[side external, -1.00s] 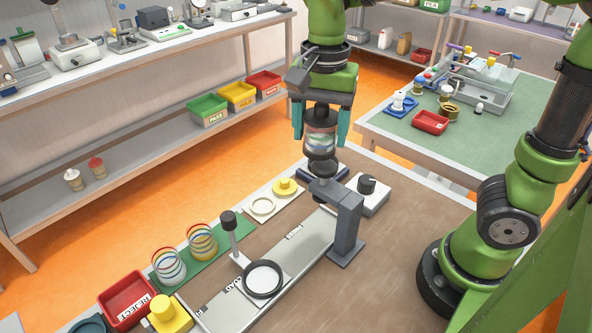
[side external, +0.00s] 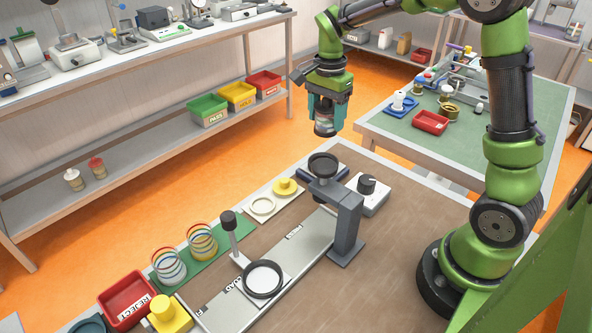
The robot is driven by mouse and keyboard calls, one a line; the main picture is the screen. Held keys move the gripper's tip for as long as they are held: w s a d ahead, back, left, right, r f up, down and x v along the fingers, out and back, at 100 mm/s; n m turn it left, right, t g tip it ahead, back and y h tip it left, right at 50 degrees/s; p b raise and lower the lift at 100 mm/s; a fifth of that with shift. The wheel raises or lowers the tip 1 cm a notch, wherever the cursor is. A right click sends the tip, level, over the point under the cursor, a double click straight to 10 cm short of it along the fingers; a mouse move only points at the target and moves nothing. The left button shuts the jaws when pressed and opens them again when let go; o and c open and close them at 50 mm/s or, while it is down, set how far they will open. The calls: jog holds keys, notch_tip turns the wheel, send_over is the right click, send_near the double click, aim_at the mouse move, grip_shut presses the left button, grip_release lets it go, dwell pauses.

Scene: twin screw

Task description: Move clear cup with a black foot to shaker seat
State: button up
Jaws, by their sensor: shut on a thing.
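My gripper (side external: 326,118) is shut on the clear cup with a black foot (side external: 325,128), which hangs below it with the foot down. The fingers hide much of the cup's clear wall. Cup and gripper are in the air, above and behind the grey post stand (side external: 347,225) in the picture. That stand carries an empty-looking dark round holder (side external: 322,165) on its arm, apart from the cup. A black ring-shaped seat (side external: 262,279) lies on the pale strip in front. I cannot tell which of these is the shaker seat.
A white box with a black knob (side external: 368,192) stands right of the post. A black-topped upright post (side external: 230,225), wire coils (side external: 168,266), a red reject tray (side external: 126,300) and a yellow block (side external: 170,315) stand left. Brown table space (side external: 400,250) right of the stand is clear.

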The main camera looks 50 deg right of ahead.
aim_at(326, 127)
jog(key=shift+f, duration=4.05)
jog(key=shift+f, duration=1.25)
jog(key=o, duration=1.1)
jog(key=shift+o, duration=0.8)
jog(key=shift+r, duration=0.1)
jog(key=shift+r, duration=3.45)
